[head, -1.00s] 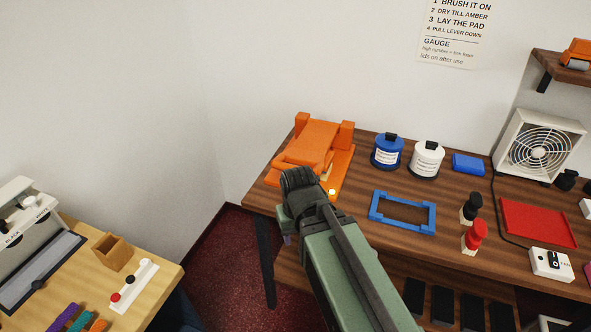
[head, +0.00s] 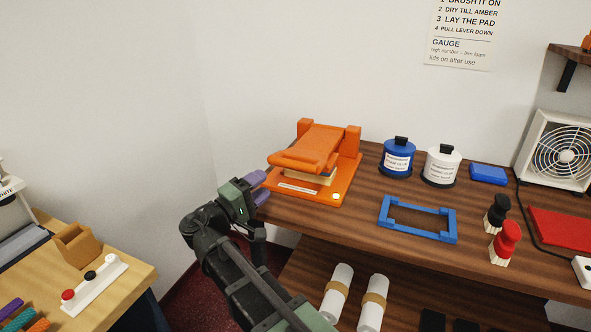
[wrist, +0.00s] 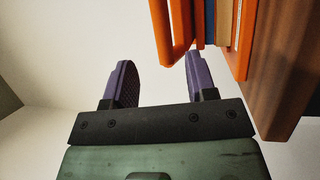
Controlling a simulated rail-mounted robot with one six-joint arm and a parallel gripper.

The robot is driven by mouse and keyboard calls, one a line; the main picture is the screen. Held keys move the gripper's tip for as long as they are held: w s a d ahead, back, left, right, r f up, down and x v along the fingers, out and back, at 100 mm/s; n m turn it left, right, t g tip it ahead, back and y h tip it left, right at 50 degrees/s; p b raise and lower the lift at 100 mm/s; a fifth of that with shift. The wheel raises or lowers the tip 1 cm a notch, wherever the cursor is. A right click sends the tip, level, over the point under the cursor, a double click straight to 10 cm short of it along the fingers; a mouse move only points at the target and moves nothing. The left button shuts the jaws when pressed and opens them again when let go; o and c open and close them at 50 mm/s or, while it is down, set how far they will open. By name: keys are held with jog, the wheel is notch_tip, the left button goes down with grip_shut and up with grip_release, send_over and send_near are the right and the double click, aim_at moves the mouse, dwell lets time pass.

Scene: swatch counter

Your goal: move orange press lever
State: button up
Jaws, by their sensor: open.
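The orange press (head: 345,185) stands at the left end of the dark wooden counter. Its orange lever (head: 302,160) is a broad piece whose bar end overhangs the front, above a pale pad stack (head: 315,177) on the base. In the wrist view the orange lever (wrist: 168,35) shows just beyond the fingertips, at the top. My gripper (head: 260,188), with purple fingers, is at the counter's left edge, left of and lower than the lever, apart from it. In the wrist view my gripper (wrist: 158,80) is open with nothing between its fingers.
A blue-labelled pot (head: 398,160), a white pot (head: 441,167) and a blue frame (head: 418,220) stand right of the press. White rolls (head: 338,292) lie on the shelf below. A light wooden table (head: 130,275) is at left. Open space lies left of the counter.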

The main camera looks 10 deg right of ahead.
aim_at(287, 167)
jog(key=p+x, duration=0.2)
jog(key=x, duration=0.9)
jog(key=shift+f, duration=0.15)
jog(key=shift+c, duration=0.3)
grip_shut()
